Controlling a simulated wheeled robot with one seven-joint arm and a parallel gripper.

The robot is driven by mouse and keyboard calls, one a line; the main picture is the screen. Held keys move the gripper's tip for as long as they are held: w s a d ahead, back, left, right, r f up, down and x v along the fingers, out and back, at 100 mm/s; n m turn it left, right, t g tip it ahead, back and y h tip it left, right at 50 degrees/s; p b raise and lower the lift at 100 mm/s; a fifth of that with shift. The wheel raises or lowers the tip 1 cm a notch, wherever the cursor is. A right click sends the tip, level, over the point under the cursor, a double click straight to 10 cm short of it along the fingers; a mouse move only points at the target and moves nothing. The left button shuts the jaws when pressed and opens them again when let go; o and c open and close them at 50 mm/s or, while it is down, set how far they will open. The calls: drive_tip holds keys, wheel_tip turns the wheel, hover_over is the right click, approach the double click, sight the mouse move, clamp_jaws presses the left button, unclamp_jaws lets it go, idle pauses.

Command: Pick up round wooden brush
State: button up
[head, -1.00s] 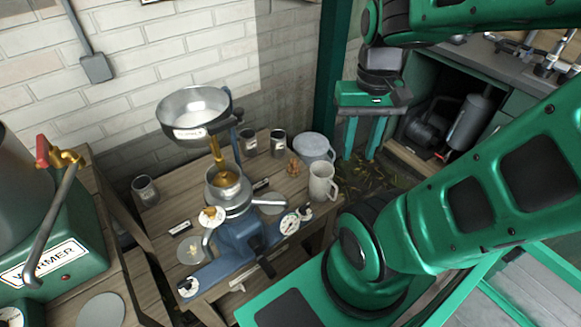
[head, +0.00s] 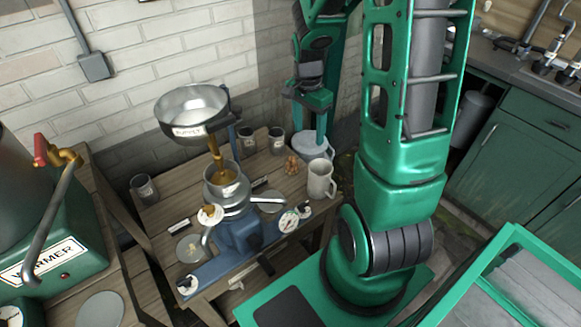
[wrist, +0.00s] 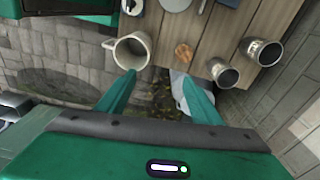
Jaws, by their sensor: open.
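A small rounded orange-brown thing, likely the round wooden brush (head: 293,164), sits on the wooden table near its back right edge. It also shows in the wrist view (wrist: 184,53), just above the right finger. My gripper (head: 310,128) is above and behind the table's back right corner, in front of the pale lidded pot. In the wrist view my gripper (wrist: 158,78) has its fingers spread apart with nothing between them. The brush lies beyond the fingertips and is not touched. Its bristles are too small to make out.
A pale mug (head: 321,180) stands right of the brush, and two metal cups (head: 276,142) stand behind it to the left. The pale lidded pot (head: 312,147) is close behind. A blue separator with a steel bowl (head: 192,108) fills the table's middle. A brick wall stands behind.

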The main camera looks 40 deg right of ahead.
sight(292, 158)
drive_tip(key=w+f+m, duration=0.1)
drive_tip(key=w+f, duration=0.1)
drive_tip(key=w+f+m, duration=0.1)
drive_tip(key=w+f, duration=0.1)
drive_tip(key=f, duration=0.1)
drive_tip(key=w+a+f+m, duration=0.1)
drive_tip(key=w+f, duration=0.1)
drive_tip(key=shift+a+f+y, duration=0.1)
drive_tip(key=shift+f+y, duration=0.25)
drive_tip(key=shift+y, duration=0.05)
drive_tip(key=f, duration=1)
drive_tip(key=shift+w+f, duration=0.25)
drive_tip(key=shift+f, duration=0.05)
drive_tip(key=c, duration=1.2)
